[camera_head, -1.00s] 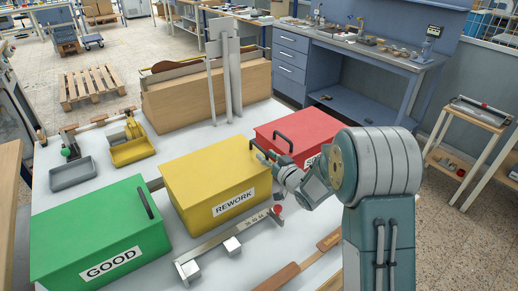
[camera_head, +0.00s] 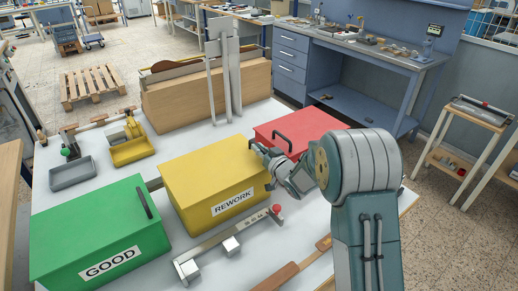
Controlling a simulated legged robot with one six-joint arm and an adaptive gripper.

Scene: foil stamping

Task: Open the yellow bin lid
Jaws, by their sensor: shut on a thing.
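The yellow bin (camera_head: 208,180) marked REWORK stands on the white table, and its lid (camera_head: 205,163) lies flat and closed. Its dark handle is on the lid's right edge, mostly hidden by my gripper. My gripper (camera_head: 262,154) comes in from the right and is shut on this handle. The fingers are small in view, so the exact grasp is hard to see.
A green bin (camera_head: 100,235) marked GOOD stands to the left, a red bin (camera_head: 300,128) with a dark handle close behind my gripper. A wooden box (camera_head: 205,95) with upright metal plates stands behind.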

